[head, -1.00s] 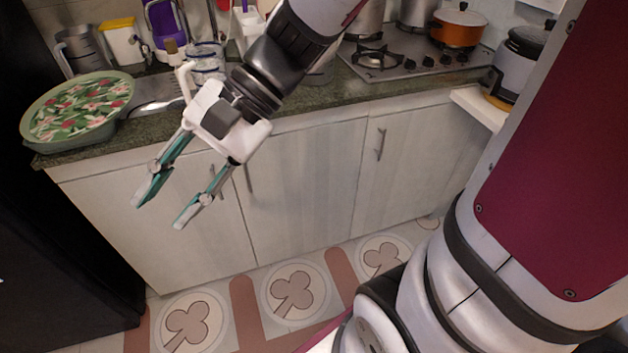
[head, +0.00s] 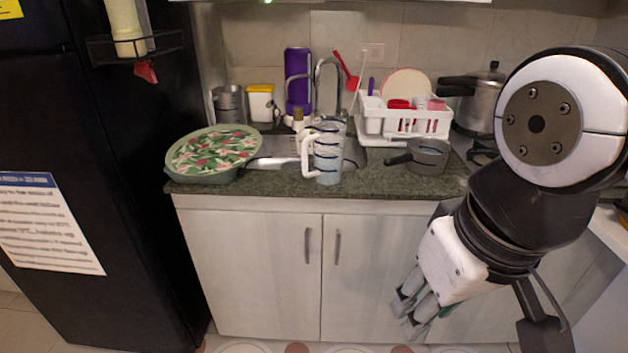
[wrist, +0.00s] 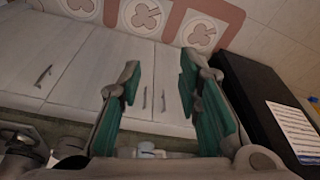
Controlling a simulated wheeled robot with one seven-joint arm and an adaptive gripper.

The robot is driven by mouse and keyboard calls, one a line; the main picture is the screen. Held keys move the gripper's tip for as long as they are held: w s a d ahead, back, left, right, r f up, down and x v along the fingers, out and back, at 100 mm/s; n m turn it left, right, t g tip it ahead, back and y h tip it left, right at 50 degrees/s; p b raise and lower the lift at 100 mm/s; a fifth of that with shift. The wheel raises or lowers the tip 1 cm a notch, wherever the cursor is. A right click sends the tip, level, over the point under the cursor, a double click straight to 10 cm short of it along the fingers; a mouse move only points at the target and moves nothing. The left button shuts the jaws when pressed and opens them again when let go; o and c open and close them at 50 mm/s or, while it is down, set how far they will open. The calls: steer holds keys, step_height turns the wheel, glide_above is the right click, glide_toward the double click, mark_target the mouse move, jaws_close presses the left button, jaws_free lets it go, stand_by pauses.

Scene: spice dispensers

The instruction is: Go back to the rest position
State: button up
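My gripper (head: 413,313) hangs at the lower right in the head view, in front of the lower cabinet doors (head: 258,262) and below the counter's edge. In the wrist view my gripper (wrist: 160,95) shows two teal-lined fingers spread apart, with nothing between them but the cabinet front behind. My arm is folded at the right of the head view.
A green counter (head: 262,184) carries a floral tray (head: 213,150), a striped pitcher (head: 327,158), a grey pot (head: 430,157) and a white dish rack (head: 405,122). A black fridge (head: 100,230) stands at left. Floor shows in front of the cabinets.

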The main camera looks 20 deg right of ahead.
step_height(320, 180, up, 8)
steer(key=t+p, duration=0.1)
steer(key=p, duration=0.5)
steer(key=shift+t, duration=0.3)
